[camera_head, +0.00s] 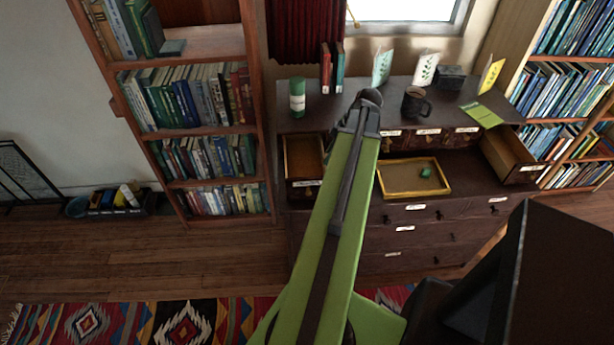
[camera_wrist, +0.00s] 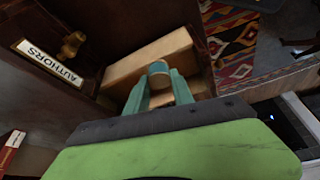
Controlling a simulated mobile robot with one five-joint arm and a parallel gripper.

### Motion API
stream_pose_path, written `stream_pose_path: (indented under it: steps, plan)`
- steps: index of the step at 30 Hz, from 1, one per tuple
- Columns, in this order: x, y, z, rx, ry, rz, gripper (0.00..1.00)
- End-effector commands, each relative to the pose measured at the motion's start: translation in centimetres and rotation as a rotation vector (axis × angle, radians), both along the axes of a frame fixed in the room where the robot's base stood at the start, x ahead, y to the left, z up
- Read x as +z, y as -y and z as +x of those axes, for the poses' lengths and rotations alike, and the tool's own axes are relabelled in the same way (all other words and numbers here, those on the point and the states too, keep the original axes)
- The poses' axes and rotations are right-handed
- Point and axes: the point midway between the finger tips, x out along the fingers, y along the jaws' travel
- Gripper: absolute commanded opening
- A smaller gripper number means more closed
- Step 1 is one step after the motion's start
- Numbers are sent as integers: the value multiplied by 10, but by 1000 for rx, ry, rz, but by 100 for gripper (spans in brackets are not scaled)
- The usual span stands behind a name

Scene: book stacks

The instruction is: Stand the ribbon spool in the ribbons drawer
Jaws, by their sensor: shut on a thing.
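In the wrist view my gripper (camera_wrist: 160,88) is shut on a small teal round-topped thing (camera_wrist: 158,68), which looks like the ribbon spool. Its lower part is hard to make out. Behind it is an open pale-wood drawer (camera_wrist: 140,64); I cannot tell whether the held thing is over or inside it. In the head view my gripper (camera_head: 370,97) is at the far end of my green arm, by the desk, and what it holds does not show clearly. Open drawers stand at the left (camera_head: 303,182) and right (camera_head: 512,157) of the desk. I cannot read which is for ribbons.
The desk top (camera_head: 340,110) carries a green-and-white cylinder (camera_head: 297,97), a dark mug (camera_head: 415,103), cards and books. A yellow-rimmed tray (camera_head: 412,192) holds a small green thing (camera_head: 427,172). An AUTHORS label (camera_wrist: 50,63) shows beside a knob (camera_wrist: 73,44). Bookcases flank the desk.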

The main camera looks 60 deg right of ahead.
Motion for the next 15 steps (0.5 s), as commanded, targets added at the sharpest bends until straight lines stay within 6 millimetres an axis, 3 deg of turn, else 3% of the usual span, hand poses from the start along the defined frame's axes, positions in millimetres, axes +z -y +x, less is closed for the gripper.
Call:
stream_pose_path:
  steps: [1,6,10,15]
  plan:
    - [-19,-10,12,4,0,-1,0]
    - [-41,-32,46,3,0,0,0]
    - [-48,-40,61,1,0,-1,0]
    - [-48,-41,64,-2,0,0,0]
